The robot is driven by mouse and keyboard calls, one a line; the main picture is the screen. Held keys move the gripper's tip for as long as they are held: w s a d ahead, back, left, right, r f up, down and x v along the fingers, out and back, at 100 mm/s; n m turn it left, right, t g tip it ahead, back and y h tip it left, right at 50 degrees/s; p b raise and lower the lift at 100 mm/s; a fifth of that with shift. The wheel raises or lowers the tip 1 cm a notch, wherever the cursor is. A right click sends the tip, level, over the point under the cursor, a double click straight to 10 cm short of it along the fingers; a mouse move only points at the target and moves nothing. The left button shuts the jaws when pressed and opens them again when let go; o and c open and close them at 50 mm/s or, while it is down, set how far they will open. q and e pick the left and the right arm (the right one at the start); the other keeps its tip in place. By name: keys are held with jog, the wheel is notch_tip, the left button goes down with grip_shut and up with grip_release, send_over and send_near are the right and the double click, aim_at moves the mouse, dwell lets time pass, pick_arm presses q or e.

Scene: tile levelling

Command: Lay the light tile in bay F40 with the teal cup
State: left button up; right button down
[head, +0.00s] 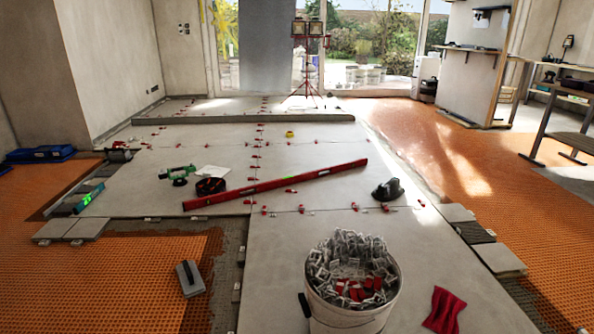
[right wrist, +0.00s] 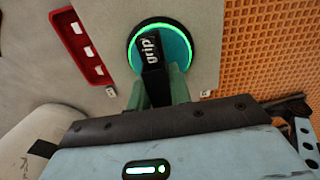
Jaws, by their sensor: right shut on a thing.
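The teal cup (right wrist: 175,50) shows in the right wrist view as a round teal disc with a bright green ring and a black handle with white lettering. My right gripper (right wrist: 160,85) has its green fingers shut on that handle. The cup is over a pale grey surface (right wrist: 195,20) beside orange matting; I cannot tell whether it touches, or whether this surface is the light tile. The head view shows neither gripper, and I cannot pick out the teal cup there. No F40 label is legible. A bare grey adhesive strip (head: 232,250) borders the laid tiles.
A bucket of clips and red wedges (head: 310,300) stands in front, beside a red cloth (head: 443,308). A long red level (head: 280,186) crosses the tiles. A dark rounded object (head: 388,190) is to its right. A grey float (head: 189,278) lies on the left orange matting (head: 90,285).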

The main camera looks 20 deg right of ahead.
jog(key=shift+r+m, duration=0.1)
jog(key=shift+m, duration=0.2)
